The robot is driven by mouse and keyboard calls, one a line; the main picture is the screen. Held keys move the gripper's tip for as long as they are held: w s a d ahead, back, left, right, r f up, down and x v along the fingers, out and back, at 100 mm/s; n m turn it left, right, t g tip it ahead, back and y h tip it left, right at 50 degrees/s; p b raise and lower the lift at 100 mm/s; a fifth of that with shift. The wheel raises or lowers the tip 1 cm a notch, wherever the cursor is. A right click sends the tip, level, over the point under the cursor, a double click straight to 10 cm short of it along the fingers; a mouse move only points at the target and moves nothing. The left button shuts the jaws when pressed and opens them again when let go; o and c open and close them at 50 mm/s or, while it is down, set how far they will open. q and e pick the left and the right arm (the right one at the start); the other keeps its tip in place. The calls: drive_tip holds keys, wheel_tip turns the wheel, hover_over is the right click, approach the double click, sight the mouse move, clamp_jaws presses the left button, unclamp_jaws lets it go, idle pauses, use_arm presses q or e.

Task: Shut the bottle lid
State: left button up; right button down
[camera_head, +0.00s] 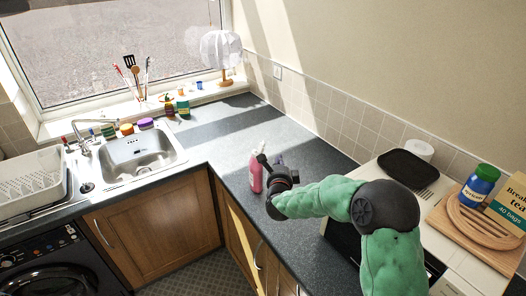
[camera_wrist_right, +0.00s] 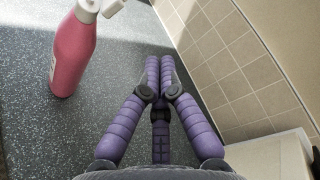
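A pink bottle (camera_head: 255,176) stands upright on the dark worktop, just left of my right gripper. In the right wrist view, the bottle (camera_wrist_right: 74,52) is at the upper left, with a pale top. A white lid piece (camera_wrist_right: 112,8) juts out from this top to the right and looks open, though the frame edge cuts it off. My right gripper (camera_head: 279,158) is beside the bottle and apart from it. In the wrist view its purple fingers (camera_wrist_right: 160,66) lie together with nothing between them. My left gripper is not in view.
A tiled wall (camera_wrist_right: 225,60) runs close along the right of the gripper. A sink (camera_head: 140,155) and a dish rack (camera_head: 32,178) are at the left. A black tray (camera_head: 407,168) and a wooden board (camera_head: 470,235) are at the right. The corner worktop is mostly clear.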

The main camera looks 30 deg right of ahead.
sight(262, 146)
drive_tip(key=w+d, duration=0.1)
drive_tip(key=w, duration=0.8)
drive_tip(key=shift+d+r, duration=0.15)
drive_tip(key=shift+d, duration=0.2)
drive_tip(key=shift+w+a, duration=0.1)
drive_tip(key=shift+w, duration=0.05)
